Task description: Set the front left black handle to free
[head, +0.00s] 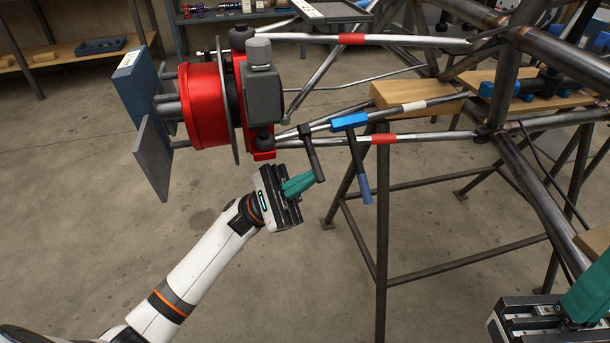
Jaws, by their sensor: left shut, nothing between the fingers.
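A black handle (311,154) hangs down and slightly right below the silver tubes, just right of the red hub. My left gripper (310,180) has its teal fingers shut with nothing between them. Its fingertips are at the handle's lower end in the picture; I cannot tell whether they touch it. A blue-topped handle (350,121) with a dark lever and blue grip (362,178) stands just to the right. My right gripper (585,295) shows only in part at the lower right corner; its fingertips are cut off.
A red hub (204,107) with a grey block (263,85) and flat plates sits at the left on the tubes. The steel tube frame (516,60) fills the right, with a trestle (382,240) below. Wooden boards (420,92) lie behind. The floor at lower left is clear.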

